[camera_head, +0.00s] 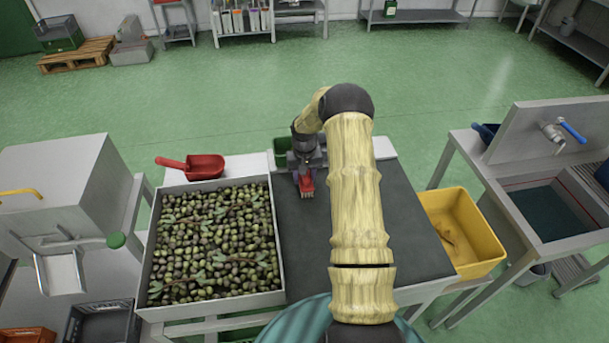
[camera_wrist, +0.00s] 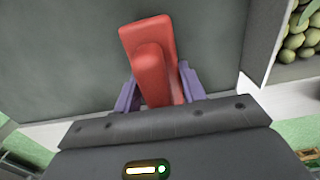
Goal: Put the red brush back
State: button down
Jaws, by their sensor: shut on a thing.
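The red brush (camera_head: 306,185) is in my gripper (camera_head: 304,174), above the dark grey mat (camera_head: 300,240) near its far end. In the head view its bristles point down; I cannot tell whether they touch the mat. In the wrist view the red brush (camera_wrist: 152,50) stands between the two purple fingers of my gripper (camera_wrist: 156,92), which are shut on it. The wrist view shows its red block and handle, with the bristles hidden. My arm hides part of the mat in the head view.
A tray of olives (camera_head: 148,285) lies left of the mat, with a red scoop (camera_head: 205,167) behind it. A green bin (camera_head: 283,147) is behind my gripper. A yellow crate (camera_head: 478,218) and a sink bench (camera_head: 545,215) stand at right. The mat's near part is bare.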

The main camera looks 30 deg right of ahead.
jog(key=shift+f, duration=0.15)
jog(key=c, duration=0.8)
grip_release()
jog(key=shift+c, duration=0.2)
notch_tip(320, 180, up, 12)
jog(key=shift+r+b, duration=0.15)
jog(key=shift+b, duration=0.7)
jog(key=shift+a, duration=0.1)
